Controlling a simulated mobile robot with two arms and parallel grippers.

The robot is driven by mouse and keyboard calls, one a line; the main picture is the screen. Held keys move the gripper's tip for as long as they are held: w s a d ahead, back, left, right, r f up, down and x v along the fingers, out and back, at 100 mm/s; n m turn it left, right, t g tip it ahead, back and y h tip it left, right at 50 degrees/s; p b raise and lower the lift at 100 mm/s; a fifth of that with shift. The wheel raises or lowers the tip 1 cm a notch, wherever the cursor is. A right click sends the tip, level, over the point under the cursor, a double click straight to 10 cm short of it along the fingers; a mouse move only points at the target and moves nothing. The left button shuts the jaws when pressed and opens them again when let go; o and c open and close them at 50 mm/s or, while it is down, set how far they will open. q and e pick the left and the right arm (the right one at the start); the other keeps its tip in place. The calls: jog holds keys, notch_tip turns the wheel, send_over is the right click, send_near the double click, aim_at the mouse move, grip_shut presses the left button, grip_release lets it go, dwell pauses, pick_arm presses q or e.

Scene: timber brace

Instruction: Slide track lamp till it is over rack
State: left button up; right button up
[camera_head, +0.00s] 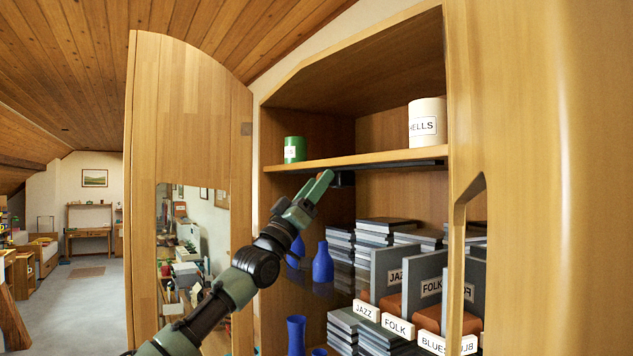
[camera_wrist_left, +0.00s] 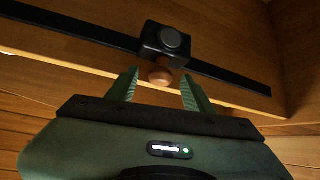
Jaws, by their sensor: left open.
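The track lamp (camera_wrist_left: 165,40) is a black block with a round face and a brownish knob (camera_wrist_left: 161,72), on a dark track (camera_wrist_left: 70,27) under the cabinet shelf. In the head view the lamp (camera_head: 344,179) is a small dark shape below the track (camera_head: 400,164), partly hidden by my gripper. My left gripper (camera_wrist_left: 160,88) is open, its fingertips on either side of the knob in the wrist view; contact cannot be told. It also shows in the head view (camera_head: 325,178). The rack with JAZZ, FOLK and BLUES labels (camera_head: 398,326) is lower right of the lamp.
A green tin (camera_head: 294,149) and a cream canister (camera_head: 427,122) stand on the shelf (camera_head: 370,160). Blue vases (camera_head: 322,263) stand below, left of stacked grey cases (camera_head: 378,232). An open wooden door (camera_head: 190,110) is at left, and a wooden panel (camera_head: 540,180) is at right.

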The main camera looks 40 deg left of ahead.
pick_arm(q)
grip_shut()
dwell(1.4)
